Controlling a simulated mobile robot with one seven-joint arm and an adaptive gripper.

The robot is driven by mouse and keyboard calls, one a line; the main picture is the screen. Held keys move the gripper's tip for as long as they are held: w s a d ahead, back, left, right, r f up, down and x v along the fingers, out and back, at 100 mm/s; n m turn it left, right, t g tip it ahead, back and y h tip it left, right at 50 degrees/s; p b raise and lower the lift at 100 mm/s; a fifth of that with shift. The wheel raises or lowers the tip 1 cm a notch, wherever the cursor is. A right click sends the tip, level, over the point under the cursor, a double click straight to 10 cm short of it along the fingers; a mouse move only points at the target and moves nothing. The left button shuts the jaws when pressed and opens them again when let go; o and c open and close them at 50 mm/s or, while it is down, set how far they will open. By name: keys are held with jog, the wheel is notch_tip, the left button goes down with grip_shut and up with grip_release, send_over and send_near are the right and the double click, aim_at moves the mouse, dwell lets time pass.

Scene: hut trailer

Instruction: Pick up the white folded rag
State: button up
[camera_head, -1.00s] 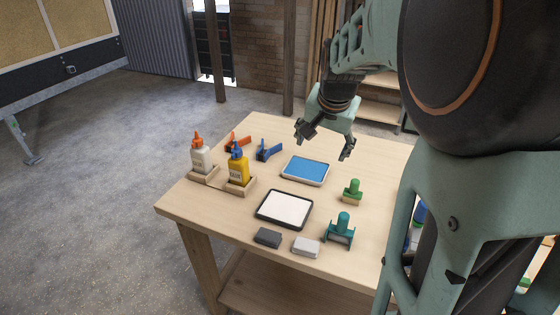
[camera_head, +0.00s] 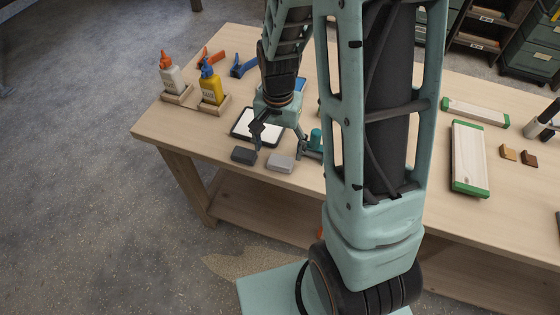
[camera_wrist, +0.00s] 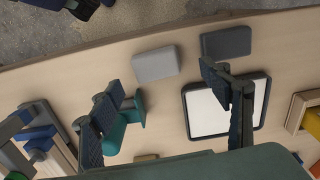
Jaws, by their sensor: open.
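The white folded rag (camera_head: 280,163) lies flat near the front edge of the wooden table, right of a dark grey folded piece (camera_head: 243,156). In the wrist view the white rag (camera_wrist: 155,64) shows whole at the upper middle, with the dark grey one (camera_wrist: 226,42) to its right. My gripper (camera_head: 280,146) is open and empty, pointing down just behind the rag in the head view. In the wrist view its two fingers (camera_wrist: 165,103) are spread wide, and the rag lies beyond the gap between them, apart from both.
A black-rimmed white tray (camera_head: 241,136) lies under and behind my gripper. Glue bottles (camera_head: 211,88) stand in wooden holders to the left. Green-ended wooden blocks (camera_head: 469,158) lie to the right.

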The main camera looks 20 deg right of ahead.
aim_at(280, 160)
jog(key=f, duration=0.4)
jog(key=shift+s+d+p, duration=0.2)
jog(key=shift+s+p, duration=0.1)
jog(key=shift+p, duration=0.05)
jog(key=shift+w+f, duration=0.1)
jog(key=shift+f, duration=0.45)
jog(key=c, duration=1.1)
jog(key=shift+r, duration=0.1)
jog(key=shift+c, duration=0.3)
